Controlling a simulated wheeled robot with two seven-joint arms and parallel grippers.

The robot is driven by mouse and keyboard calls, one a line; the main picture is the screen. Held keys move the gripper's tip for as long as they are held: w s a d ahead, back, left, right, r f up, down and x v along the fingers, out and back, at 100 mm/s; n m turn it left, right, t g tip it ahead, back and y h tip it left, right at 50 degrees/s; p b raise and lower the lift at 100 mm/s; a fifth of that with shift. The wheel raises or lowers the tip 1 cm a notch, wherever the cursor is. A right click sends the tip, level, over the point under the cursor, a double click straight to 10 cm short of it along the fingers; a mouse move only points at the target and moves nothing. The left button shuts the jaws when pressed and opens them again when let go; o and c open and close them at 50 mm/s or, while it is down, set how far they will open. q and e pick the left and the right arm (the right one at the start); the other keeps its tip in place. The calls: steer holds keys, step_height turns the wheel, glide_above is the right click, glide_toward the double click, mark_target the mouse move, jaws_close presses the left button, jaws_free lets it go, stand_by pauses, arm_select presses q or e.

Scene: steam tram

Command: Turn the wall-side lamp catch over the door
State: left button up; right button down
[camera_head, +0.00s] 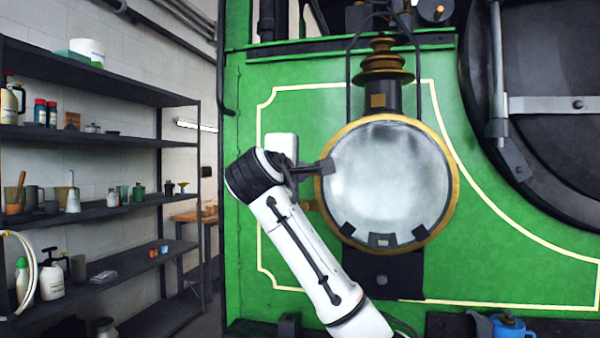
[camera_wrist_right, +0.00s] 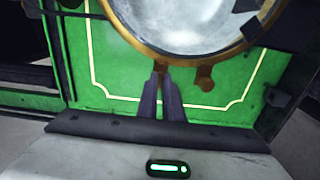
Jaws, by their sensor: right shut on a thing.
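The round lamp (camera_head: 388,178) with a brass rim and cloudy glass door hangs on the green front of the engine. It also shows at the top of the right wrist view (camera_wrist_right: 190,20). My right gripper (camera_head: 326,168) is at the lamp's left rim, on the wall side. In the right wrist view, its two fingers (camera_wrist_right: 161,78) are closed together on a small brass catch (camera_wrist_right: 160,66) at the rim. The fingers hide most of the catch, so its exact angle cannot be told. My left gripper is not in view.
A brass stub (camera_head: 308,204) sticks out from the rim just below my right gripper. Dark shelving (camera_head: 90,212) with bottles and jars stands along the wall at left. A dark round hatch with a pale hinge bar (camera_head: 545,104) is at right. A blue can (camera_head: 510,326) sits at lower right.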

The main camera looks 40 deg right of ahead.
steer(key=shift+f, duration=0.1)
steer(key=c, duration=1.9)
jaws_free()
steer(key=shift+s+a, duration=0.1)
steer(key=b+v, duration=0.2)
steer(key=v, duration=0.8)
steer(key=shift+s, duration=0.1)
